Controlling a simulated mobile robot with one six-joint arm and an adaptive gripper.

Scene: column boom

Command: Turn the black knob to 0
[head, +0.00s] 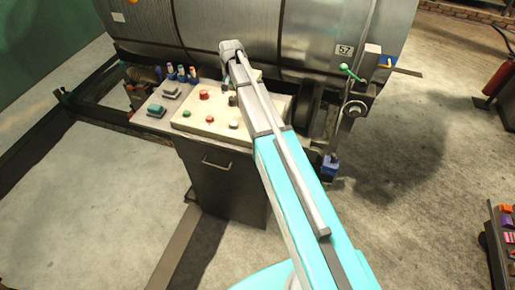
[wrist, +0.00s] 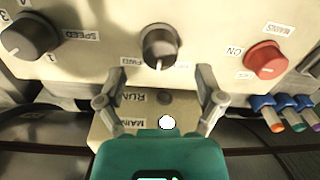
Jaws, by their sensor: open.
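A black knob (wrist: 160,46) with a white pointer line sits on the cream control panel (wrist: 205,25) at the top centre of the wrist view. Its pointer line points down in the picture. A printed FWD label stands at its left; any other mark there is hard to read. My gripper (wrist: 158,73) is open, its two fingers apart to the lower left and lower right of this knob, with nothing between them. Another dark knob (wrist: 30,38), marked SPEED, sits at the left.
A red knob (wrist: 266,60) marked ON is right of the black knob. Several coloured-tip plugs (wrist: 282,115) are close to the right finger.

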